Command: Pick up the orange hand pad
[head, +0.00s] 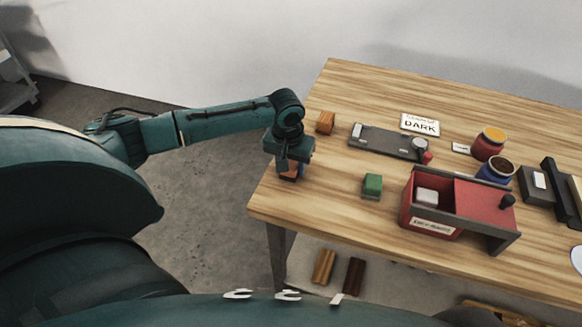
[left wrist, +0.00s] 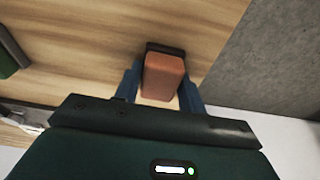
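The orange hand pad (left wrist: 163,77) is a small terracotta block with a dark strip along its far side. In the left wrist view it lies between the two blue fingers of my left gripper (left wrist: 162,88), over the wooden table. The fingers are close on both sides, and whether both touch it is unclear. Whether the pad is lifted cannot be told. My right gripper is not in view.
A green pad (head: 372,185) and a red box (head: 432,206) stand right of my left gripper. The table edge is close on the left.

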